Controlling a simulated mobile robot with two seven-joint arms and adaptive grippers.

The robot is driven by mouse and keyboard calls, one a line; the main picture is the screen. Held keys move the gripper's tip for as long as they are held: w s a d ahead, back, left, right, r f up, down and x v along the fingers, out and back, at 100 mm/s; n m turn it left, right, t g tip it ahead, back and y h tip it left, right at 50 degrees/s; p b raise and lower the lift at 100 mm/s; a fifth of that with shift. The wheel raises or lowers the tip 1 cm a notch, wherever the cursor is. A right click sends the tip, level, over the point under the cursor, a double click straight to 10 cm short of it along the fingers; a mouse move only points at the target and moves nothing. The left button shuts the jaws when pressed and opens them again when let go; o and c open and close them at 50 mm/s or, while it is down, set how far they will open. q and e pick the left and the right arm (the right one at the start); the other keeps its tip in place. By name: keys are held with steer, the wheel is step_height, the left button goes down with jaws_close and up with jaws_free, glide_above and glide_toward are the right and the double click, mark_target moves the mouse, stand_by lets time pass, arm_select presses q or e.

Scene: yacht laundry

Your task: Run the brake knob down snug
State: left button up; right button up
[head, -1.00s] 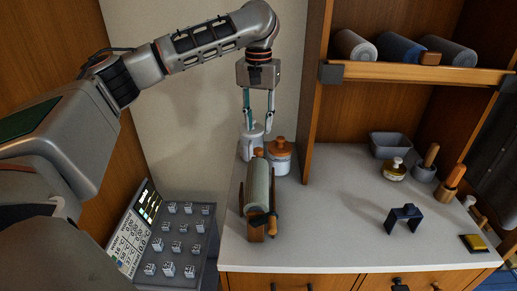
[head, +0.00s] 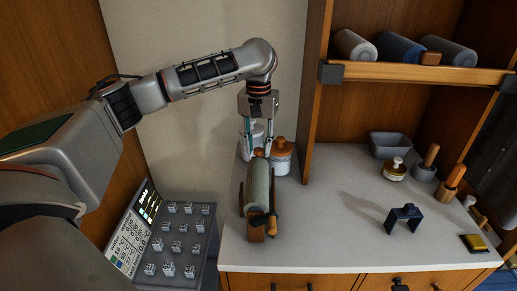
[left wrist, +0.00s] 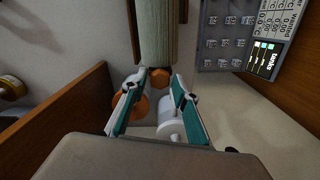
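The brake knob is a small orange-brown faceted knob (head: 258,153) at the far end of the grey-green roll (head: 258,187), which lies in a wooden stand (head: 255,235) on the counter. The knob also shows in the left wrist view (left wrist: 160,77). My left gripper (head: 258,155) points down at the knob from above. In the left wrist view its fingertips (left wrist: 159,76) stand apart, one on each side of the knob, with small gaps seeming to show. Contact is not clear. My right gripper is not in view.
A white jar (head: 257,130) and a wooden-lidded jar (head: 281,160) stand close behind the roll. A wooden cabinet side (head: 316,110) rises to the right. A dark bracket (head: 404,214) stands on the otherwise clear middle counter (head: 340,220). A button panel (head: 178,240) lies left.

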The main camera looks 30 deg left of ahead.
arm_select(q)
steer(key=c, duration=0.6)
steer(key=shift+c, duration=0.2)
steer(key=shift+m, duration=1.5)
steer(key=shift+m, duration=1.4)
